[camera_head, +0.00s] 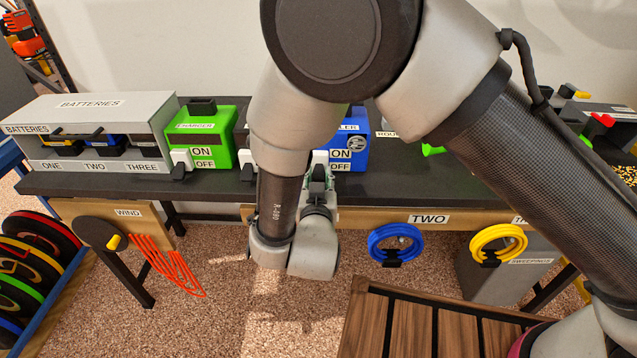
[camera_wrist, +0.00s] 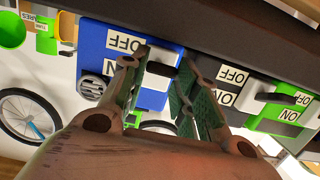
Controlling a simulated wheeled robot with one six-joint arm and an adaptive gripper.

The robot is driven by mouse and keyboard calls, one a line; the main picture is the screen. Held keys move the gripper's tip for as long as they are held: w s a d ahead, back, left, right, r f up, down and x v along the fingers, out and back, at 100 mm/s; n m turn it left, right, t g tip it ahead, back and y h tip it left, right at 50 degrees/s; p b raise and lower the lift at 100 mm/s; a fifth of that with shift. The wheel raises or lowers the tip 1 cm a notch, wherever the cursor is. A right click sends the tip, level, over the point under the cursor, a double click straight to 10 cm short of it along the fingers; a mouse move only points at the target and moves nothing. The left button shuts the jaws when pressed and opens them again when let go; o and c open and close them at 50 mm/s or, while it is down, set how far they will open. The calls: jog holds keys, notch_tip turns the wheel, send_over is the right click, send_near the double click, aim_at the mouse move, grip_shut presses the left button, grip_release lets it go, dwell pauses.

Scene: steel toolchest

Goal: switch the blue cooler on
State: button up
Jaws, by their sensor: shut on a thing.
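The blue cooler (camera_head: 355,140) stands on the dark bench, partly hidden behind my arm in the head view. In the wrist view the blue cooler (camera_wrist: 100,45) appears upside down, with OFF and ON labels and a round vent. Its switch (camera_wrist: 160,69), a pale plate with a dark lever, lies between my fingertips. My gripper (camera_wrist: 164,65) is shut on this switch lever. In the head view my gripper (camera_head: 319,180) is at the cooler's lower left front, mostly hidden by my wrist. The lever's exact position is hard to tell.
The green charger (camera_head: 205,125) with its own switch stands to the left, and another device between is mostly behind my arm. A grey batteries rack (camera_head: 95,105) is further left. Blue (camera_head: 396,243) and yellow (camera_head: 498,243) rings hang below the bench's front edge.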

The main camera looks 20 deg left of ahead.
aim_at(318, 179)
jog(key=r+g, duration=0.1)
jog(key=g, duration=0.1)
jog(key=r+g, duration=0.1)
jog(key=g, duration=0.1)
jog(key=shift+w+r+h, duration=0.25)
jog(key=shift+r+h, duration=0.1)
jog(key=shift+h, duration=0.05)
jog(key=shift+w+a+r+g+h, duration=0.15)
jog(key=shift+r+g, duration=0.1)
jog(key=shift+g, duration=0.3)
jog(key=shift+w+d+r+g+h, duration=0.1)
jog(key=shift+r+g, duration=0.15)
jog(key=shift+g, duration=0.35)
jog(key=shift+w+a+r+g+h, duration=0.15)
jog(key=shift+r+g, duration=0.1)
jog(key=shift+g, duration=0.3)
jog(key=o, duration=1)
jog(key=v, duration=1.2)
